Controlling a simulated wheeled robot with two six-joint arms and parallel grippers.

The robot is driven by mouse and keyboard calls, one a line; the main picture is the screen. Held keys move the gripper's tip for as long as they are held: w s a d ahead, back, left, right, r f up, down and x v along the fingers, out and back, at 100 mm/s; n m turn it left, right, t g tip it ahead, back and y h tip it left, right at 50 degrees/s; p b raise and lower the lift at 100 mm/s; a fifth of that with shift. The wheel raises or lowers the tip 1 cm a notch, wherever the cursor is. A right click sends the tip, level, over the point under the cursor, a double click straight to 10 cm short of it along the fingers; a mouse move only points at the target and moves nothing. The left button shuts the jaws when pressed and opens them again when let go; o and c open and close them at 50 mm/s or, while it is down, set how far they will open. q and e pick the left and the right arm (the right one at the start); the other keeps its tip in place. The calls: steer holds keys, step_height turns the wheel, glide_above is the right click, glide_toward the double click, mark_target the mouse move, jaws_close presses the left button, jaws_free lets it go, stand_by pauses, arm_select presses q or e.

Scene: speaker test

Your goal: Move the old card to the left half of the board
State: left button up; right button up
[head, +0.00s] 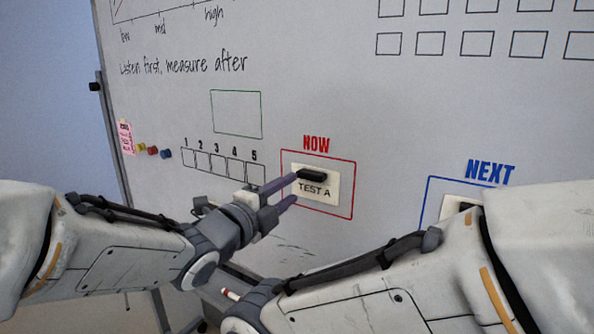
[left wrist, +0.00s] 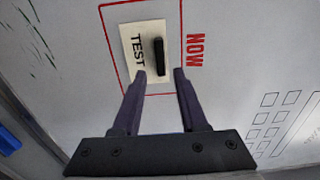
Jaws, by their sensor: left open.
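A cream card reading "TEST A" (head: 314,190) is on the whiteboard (head: 215,70) inside the red box under "NOW". A black bar magnet (head: 312,174) lies across the card's upper part. My left gripper (head: 291,190) is open at the card's left edge. In the left wrist view its two fingertips (left wrist: 160,74) stand on either side of the bar's line (left wrist: 160,56), just short of the bar's near end. I cannot tell whether they touch the card (left wrist: 137,50). My right arm shows, but its gripper is out of view.
A second card (head: 450,207) in the blue "NEXT" box is mostly hidden by my right arm. Left of the card are an empty green box (head: 236,114), a numbered row of boxes (head: 222,165), small coloured magnets (head: 153,151) and a pink note (head: 126,137).

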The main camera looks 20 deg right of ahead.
mark_target(308, 177)
arm_select(q)
steer(key=p+x, duration=0.1)
steer(key=x, duration=0.3)
steer(key=shift+r+p, duration=0.15)
steer(key=shift+p, duration=0.25)
steer(key=shift+w+d+f+b, duration=0.3)
steer(key=shift+d+b, duration=0.1)
steer(key=shift+b, duration=0.15)
steer(key=shift+x, duration=0.9)
steer(key=shift+r, duration=0.15)
jaws_close()
steer(key=shift+b, duration=0.8)
steer(key=shift+r, duration=0.1)
